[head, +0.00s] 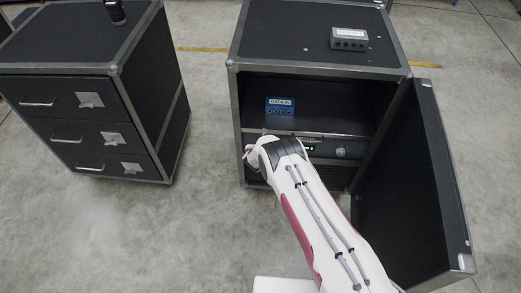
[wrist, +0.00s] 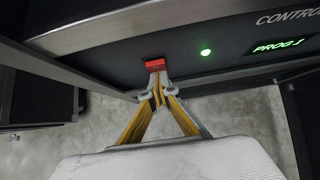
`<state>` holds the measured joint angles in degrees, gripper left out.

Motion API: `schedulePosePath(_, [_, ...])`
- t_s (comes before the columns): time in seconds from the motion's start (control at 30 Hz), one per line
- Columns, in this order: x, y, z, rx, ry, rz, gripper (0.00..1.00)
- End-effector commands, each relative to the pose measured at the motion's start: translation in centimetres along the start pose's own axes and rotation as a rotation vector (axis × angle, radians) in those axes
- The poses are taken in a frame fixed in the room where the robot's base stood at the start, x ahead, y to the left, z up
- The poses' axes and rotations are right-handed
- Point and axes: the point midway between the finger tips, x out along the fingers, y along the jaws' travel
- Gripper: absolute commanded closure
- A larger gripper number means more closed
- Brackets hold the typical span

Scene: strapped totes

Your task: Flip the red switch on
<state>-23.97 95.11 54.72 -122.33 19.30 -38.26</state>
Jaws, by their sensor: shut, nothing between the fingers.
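The red switch (wrist: 155,64) is a small red block on the dark front panel (wrist: 185,57) of a rack unit in the wrist view. My gripper (wrist: 158,82) is shut and empty, its fingertips right at the lower edge of the switch; whether they touch it I cannot tell. To the right of the switch a green light (wrist: 206,52) is lit, and a green display (wrist: 278,46) reads PROG 1. In the head view my arm hides the switch and my gripper.
The rack unit sits low in an open black case (head: 310,95); its door (head: 408,190) stands open at the right. A blue box (head: 280,106) lies on the shelf above. A grey box (head: 349,39) is on top. A drawer case (head: 75,95) stands left, with clear floor between.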

Motion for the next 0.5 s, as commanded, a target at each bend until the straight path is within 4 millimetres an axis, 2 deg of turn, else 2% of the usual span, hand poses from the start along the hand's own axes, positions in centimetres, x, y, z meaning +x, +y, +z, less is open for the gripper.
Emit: schedulePosePath(0.5, [-1.1,0.0,1.2,0.001,-0.003,0.0,1.0])
